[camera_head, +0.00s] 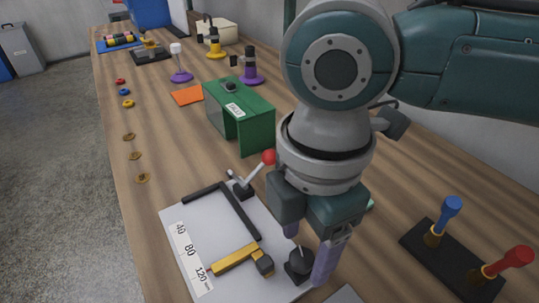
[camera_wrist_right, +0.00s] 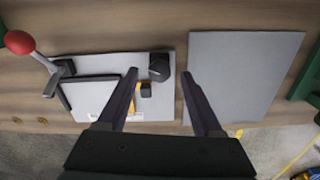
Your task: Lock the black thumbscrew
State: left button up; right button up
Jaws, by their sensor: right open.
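The black thumbscrew (camera_head: 299,265) is a dark knob at the front right of a grey plate (camera_head: 190,234) with a black L-shaped fence (camera_head: 238,212). A yellow bar with a black end block (camera_head: 236,258) lies on the plate beside it. My right gripper (camera_head: 306,258) points down over the thumbscrew with its fingers apart. In the right wrist view the thumbscrew (camera_wrist_right: 159,67) shows between the two open fingertips (camera_wrist_right: 159,75); nothing is gripped. Whether a finger touches it cannot be told. My left gripper is in neither view.
A lever with a red ball (camera_head: 268,157) stands at the plate's back, close to my right wrist. A green block (camera_head: 255,125) stands behind. A black base with blue and red handles (camera_head: 438,250) is at right. A second grey plate (camera_wrist_right: 240,75) lies beside the first.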

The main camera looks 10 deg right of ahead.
jog(key=shift+f, duration=0.7)
grip_shut()
